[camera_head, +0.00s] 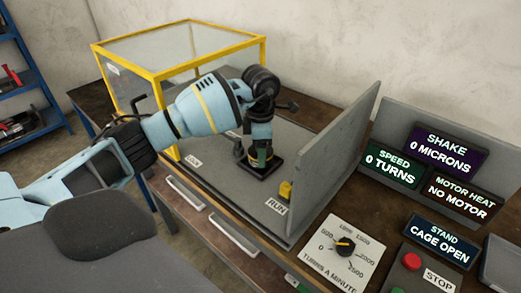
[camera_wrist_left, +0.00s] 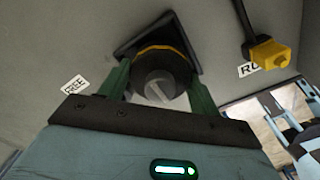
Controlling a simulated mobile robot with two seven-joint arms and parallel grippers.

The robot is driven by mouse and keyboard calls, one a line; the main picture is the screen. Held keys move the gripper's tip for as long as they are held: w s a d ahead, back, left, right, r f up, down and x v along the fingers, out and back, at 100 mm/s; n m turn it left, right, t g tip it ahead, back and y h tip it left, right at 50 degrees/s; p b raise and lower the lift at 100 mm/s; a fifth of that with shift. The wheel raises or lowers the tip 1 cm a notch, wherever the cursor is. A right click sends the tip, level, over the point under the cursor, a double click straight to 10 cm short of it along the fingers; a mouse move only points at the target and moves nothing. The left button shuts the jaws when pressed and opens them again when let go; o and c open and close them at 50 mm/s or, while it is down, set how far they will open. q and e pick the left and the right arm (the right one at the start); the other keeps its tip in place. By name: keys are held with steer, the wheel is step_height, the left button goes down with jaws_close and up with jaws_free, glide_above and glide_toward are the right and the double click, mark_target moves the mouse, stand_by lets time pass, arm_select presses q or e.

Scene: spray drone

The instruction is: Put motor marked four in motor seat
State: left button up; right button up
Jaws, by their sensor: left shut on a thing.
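My left gripper (camera_head: 260,152) points down over the test stand and is shut on a dark round motor (camera_wrist_left: 162,78). In the left wrist view its green fingers (camera_wrist_left: 160,88) are on either side of the motor, whose grey top shows a pale bar; I cannot read a number. A yellow ring lies around the motor or just beneath it. The motor seat (camera_head: 262,170), on a black square plate, is directly below; the plate also shows in the wrist view (camera_wrist_left: 134,47). I cannot tell whether the motor rests fully in it. My right gripper is not in view.
A yellow-framed clear cage (camera_head: 185,38) stands open behind the seat. A grey upright panel (camera_head: 338,155) is on the right, with a yellow lever (camera_head: 286,190) near the RUN label. Displays read NO MOTOR (camera_head: 463,197) and CAGE OPEN (camera_head: 441,241). A speed dial (camera_head: 345,246) is in front.

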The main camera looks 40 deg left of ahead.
arm_select(q)
steer(key=shift+f, duration=0.3)
steer(key=shift+f, duration=0.1)
steer(key=o, duration=1.4)
step_height(320, 180, up, 12)
steer(key=shift+r, duration=0.1)
